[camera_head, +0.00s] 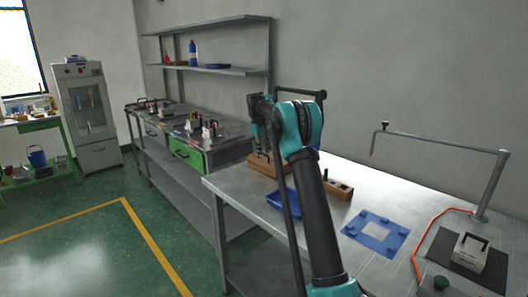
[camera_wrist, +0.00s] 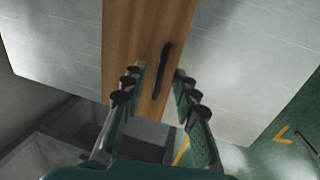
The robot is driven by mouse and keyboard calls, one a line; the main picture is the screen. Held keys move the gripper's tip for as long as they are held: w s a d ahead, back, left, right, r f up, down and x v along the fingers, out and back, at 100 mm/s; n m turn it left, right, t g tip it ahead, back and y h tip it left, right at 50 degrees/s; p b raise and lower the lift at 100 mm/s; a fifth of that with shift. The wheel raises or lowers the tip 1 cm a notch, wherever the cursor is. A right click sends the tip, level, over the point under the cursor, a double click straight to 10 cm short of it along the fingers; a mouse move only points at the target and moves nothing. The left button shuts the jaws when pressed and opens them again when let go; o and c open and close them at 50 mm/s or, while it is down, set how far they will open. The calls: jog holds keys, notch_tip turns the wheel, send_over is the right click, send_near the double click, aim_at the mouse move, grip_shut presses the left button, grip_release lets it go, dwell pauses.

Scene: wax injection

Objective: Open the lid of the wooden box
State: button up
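The wooden box (camera_head: 257,167) sits on the metal workbench, in the head view partly hidden behind my arm and gripper. In the wrist view its wooden top (camera_wrist: 140,32) runs down the middle, with a dark elongated handle (camera_wrist: 164,62) on it. My gripper (camera_wrist: 160,78) is open, its two fingers on either side of the handle. I cannot tell whether either finger touches it. In the head view my gripper (camera_head: 261,150) points down over the box. The lid appears closed.
A blue tray (camera_head: 283,204), a wooden holder (camera_head: 338,190) and a blue square frame (camera_head: 376,231) lie on the workbench (camera_head: 222,183).

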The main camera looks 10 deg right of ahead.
grip_shut()
jog(key=shift+d, duration=0.1)
dwell(0.6)
